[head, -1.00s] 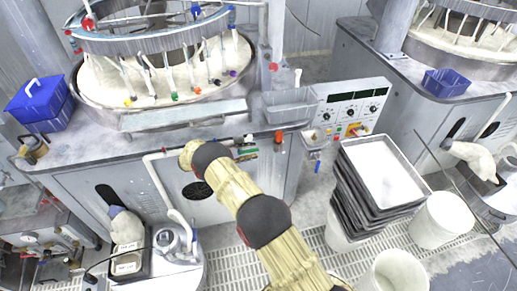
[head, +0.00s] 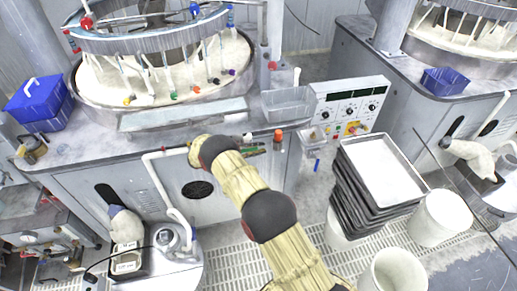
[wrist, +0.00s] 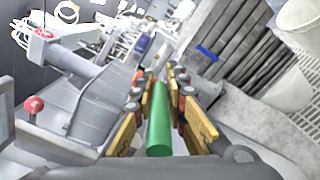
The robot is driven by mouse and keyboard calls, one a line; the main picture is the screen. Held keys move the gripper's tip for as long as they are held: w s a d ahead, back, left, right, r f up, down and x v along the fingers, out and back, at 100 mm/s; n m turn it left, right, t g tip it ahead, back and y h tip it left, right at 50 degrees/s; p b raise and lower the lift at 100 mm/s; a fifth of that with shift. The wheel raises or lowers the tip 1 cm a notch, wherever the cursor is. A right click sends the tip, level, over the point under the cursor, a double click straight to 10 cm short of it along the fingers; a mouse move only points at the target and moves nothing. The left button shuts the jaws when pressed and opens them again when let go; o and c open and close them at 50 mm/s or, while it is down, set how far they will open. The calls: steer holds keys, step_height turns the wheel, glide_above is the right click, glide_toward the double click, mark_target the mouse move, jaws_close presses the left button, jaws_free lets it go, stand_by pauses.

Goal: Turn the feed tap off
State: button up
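In the wrist view a green cylinder (wrist: 159,125) lies lengthwise between the two gold fingers of my gripper (wrist: 164,82). Narrow gaps show on both sides of it, so the fingers look open around it. It may be the tap's handle; its far end and any valve body are hidden. In the head view my gripper (head: 255,144) is at the machine's front edge, pointing right, small and partly hidden by my wrist. A white pipe (head: 155,180) with a red fitting (head: 163,149) runs up the machine front to the left of my wrist.
An orange-capped cylinder (head: 278,139) stands just right of my gripper. A control panel (head: 348,106), a grey tray (head: 288,103) and stacked trays (head: 385,172) are further right. In the wrist view a grey fitting (wrist: 75,70) and a red ball knob (wrist: 34,105) are left of the fingers.

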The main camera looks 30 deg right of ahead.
jaws_close()
steer(key=shift+w+f+b, duration=0.1)
steer(key=shift+f+b, duration=0.1)
steer(key=shift+b, duration=0.15)
stand_by(0.3)
